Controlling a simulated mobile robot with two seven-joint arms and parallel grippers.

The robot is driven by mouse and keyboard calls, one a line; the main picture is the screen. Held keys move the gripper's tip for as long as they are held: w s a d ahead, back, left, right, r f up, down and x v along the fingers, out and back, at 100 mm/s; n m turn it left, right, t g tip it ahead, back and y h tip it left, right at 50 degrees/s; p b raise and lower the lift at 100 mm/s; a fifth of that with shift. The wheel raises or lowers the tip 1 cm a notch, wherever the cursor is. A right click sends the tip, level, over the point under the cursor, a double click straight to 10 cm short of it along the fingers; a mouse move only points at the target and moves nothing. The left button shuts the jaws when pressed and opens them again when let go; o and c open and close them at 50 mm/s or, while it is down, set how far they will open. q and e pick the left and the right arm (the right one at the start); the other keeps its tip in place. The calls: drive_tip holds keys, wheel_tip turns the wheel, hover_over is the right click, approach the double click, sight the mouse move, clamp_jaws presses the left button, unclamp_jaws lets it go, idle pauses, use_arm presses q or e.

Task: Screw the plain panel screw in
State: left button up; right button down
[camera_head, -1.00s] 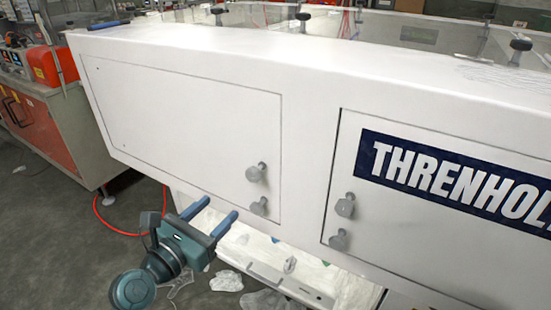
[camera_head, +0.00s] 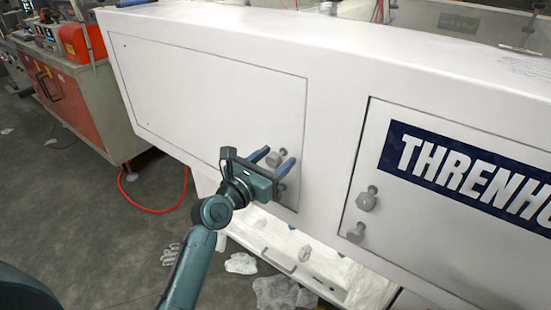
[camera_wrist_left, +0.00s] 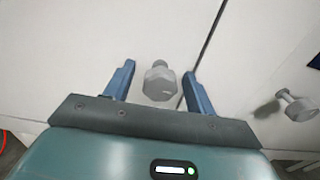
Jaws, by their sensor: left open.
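The plain panel (camera_head: 205,90) is the unmarked white door at the left of the machine front. Its upper grey screw (camera_head: 273,159) stands out from the panel near the right edge. In the left wrist view the faceted screw head (camera_wrist_left: 160,83) lies between the spread fingers (camera_wrist_left: 160,88), with visible gaps on both sides. My right gripper is not in view.
The THRENHOLD panel (camera_head: 440,195) at the right has its own two grey screws (camera_head: 366,199); one shows in the left wrist view (camera_wrist_left: 297,104). An orange-fronted cabinet (camera_head: 72,100) stands at the left. A red hose (camera_head: 150,208) and crumpled clear plastic (camera_head: 241,263) lie below.

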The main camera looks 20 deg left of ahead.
use_arm(q)
drive_tip(key=shift+w+d, duration=0.1)
drive_tip(key=shift+w, duration=0.2)
drive_tip(key=shift+c, duration=0.3)
drive_tip(key=c, duration=0.9)
